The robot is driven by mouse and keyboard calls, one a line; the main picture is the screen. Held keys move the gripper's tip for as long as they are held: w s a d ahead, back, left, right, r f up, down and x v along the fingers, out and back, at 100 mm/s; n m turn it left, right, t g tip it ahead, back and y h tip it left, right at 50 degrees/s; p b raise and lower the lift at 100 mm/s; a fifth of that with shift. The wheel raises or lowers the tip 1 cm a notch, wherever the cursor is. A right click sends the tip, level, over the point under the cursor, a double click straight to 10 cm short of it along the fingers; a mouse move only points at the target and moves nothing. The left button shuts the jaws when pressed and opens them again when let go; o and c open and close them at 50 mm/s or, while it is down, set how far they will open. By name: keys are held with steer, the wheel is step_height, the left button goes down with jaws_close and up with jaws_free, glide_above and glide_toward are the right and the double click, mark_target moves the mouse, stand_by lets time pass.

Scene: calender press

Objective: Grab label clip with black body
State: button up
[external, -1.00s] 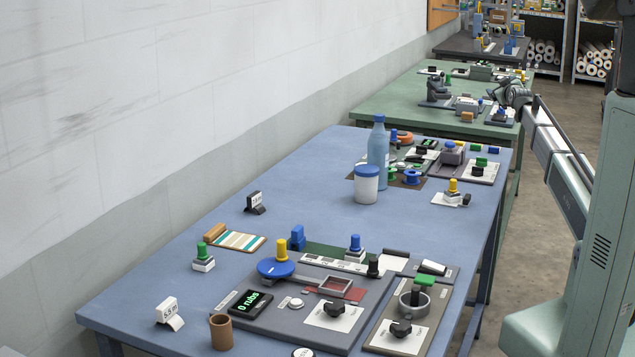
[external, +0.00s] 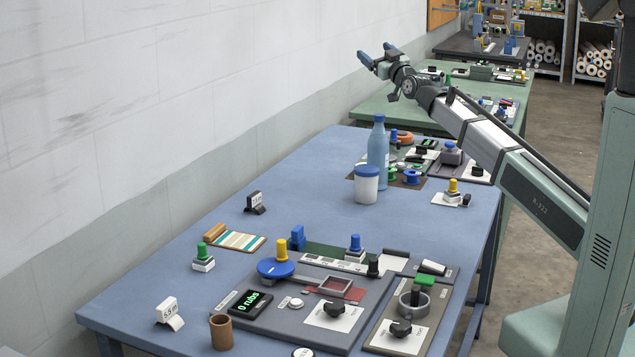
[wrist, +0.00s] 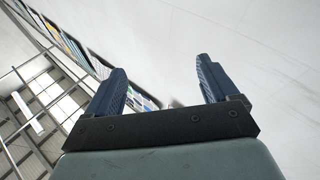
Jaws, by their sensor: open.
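The label clip with a black body (external: 255,203) stands on the blue table toward its left edge and carries a white label with dark print. A second label clip with a white body (external: 170,314) stands at the near left corner. My gripper (external: 378,55) is raised high above the far end of the blue table, well away from both clips. In the wrist view my gripper (wrist: 162,72) has its two blue fingers spread apart with nothing between them. Neither clip can be made out in the wrist view.
A blue bottle (external: 378,148) and a white jar with a blue lid (external: 366,186) stand right of the black clip. A press panel (external: 290,320) with knobs fills the near part. The table (external: 310,215) is bare around the black clip.

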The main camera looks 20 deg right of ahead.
steer(key=w+a+f+n+g+y, duration=0.2)
steer(key=a+f+g, duration=0.35)
steer(key=a, duration=0.75)
steer(key=n+g+h, duration=0.2)
steer(key=g, duration=1.1)
glide_toward(255, 194)
steer(key=shift+t, duration=0.25)
steer(key=x, duration=1)
steer(key=shift+a+f, duration=0.15)
steer(key=shift+f, duration=0.25)
steer(key=shift+c, duration=0.3)
steer(key=c, duration=1)
